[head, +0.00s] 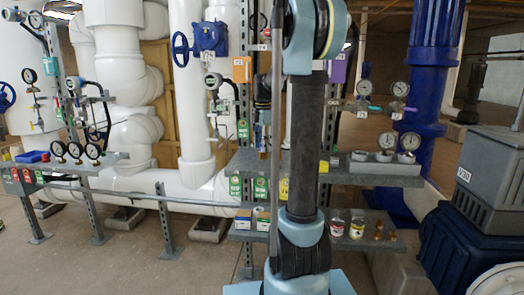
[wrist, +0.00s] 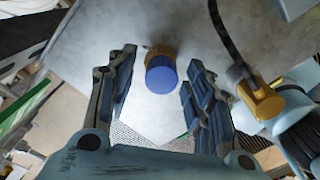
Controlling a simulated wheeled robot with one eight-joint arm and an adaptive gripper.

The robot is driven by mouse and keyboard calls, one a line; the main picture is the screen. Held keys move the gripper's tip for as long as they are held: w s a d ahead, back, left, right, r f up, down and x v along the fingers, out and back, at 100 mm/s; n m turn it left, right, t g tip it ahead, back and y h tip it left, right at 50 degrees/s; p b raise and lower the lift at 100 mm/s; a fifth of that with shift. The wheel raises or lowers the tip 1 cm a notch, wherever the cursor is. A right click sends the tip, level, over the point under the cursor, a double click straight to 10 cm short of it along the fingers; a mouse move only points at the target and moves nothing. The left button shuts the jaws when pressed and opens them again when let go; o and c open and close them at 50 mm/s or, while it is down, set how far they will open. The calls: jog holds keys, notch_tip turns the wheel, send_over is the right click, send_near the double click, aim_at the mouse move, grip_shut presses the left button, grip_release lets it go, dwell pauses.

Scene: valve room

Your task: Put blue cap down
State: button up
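The blue cap (wrist: 161,78) is a short ribbed cylinder in the wrist view, with a brass-yellow part (wrist: 158,51) right behind it. My gripper (wrist: 161,60) is open, with one finger to the left of the cap and one to the right. A gap shows on both sides, so neither finger touches the cap. A pale grey surface (wrist: 135,20) lies behind the cap. I cannot tell whether the cap rests on this surface or sits on the brass part. In the head view my arm hides the gripper, and I cannot make out the cap.
In the wrist view a yellow fitting (wrist: 262,98) on a dark stem is right of my gripper. Gauges (head: 364,88) and blue pipe (head: 430,80) stand right.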

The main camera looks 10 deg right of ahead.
jog(key=c, duration=0.5)
jog(key=shift+r, duration=0.15)
